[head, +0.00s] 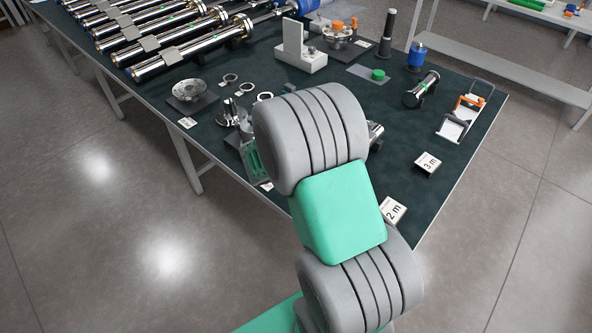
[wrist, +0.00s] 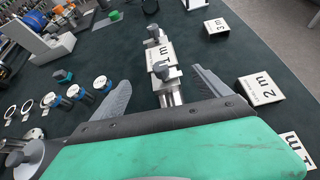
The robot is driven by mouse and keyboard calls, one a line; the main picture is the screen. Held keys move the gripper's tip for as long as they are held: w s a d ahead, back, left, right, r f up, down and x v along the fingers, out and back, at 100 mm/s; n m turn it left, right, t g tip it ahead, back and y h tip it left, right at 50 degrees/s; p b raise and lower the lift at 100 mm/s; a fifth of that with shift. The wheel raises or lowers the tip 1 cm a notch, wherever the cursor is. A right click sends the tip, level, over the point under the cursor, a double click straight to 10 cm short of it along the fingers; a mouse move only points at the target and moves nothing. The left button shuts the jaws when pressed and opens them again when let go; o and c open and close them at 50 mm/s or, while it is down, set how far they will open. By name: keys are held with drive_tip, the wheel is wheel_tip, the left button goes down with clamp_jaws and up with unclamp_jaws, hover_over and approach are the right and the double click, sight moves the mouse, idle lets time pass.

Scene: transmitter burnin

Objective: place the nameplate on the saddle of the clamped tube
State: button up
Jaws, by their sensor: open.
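My gripper (wrist: 162,78) is open; its two grey fingers stand apart on either side of a silvery fixture (wrist: 172,98) with dark grey knobs. A pale plate marked "m" (wrist: 162,56) lies on this fixture, partly covered by a knob, between and just beyond the fingertips. I cannot tell whether the fingers touch anything. In the head view my arm hides the gripper and most of this spot. Several shiny tubes with grey saddle blocks lie in a row (head: 150,40) at the upper left of the bench; I cannot tell which one is clamped.
Pale tags marked "2 m" (wrist: 261,88) and "3 m" (wrist: 216,27) lie on the dark bench top to the right. Small blue-and-white round parts (wrist: 103,84) and metal rings (wrist: 27,106) lie left. An orange-and-black-handled tray (head: 462,112) sits near the right edge.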

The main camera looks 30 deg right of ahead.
drive_tip(key=s+a+r+m+y, duration=0.1)
drive_tip(key=a+r+m+y, duration=0.1)
drive_tip(key=a+m+y, duration=0.5)
drive_tip(key=s+a+r+m, duration=0.1)
drive_tip(key=a+r+m, duration=0.1)
drive_tip(key=a+m, duration=0.6)
drive_tip(key=s+a+r+m+y, duration=0.2)
drive_tip(key=s+a, duration=0.2)
drive_tip(key=a, duration=0.4)
drive_tip(key=s+a+r+m+y, duration=0.2)
drive_tip(key=s+a, duration=0.3)
drive_tip(key=a, duration=0.3)
drive_tip(key=shift+s+m, duration=0.2)
drive_tip(key=shift+m, duration=0.5)
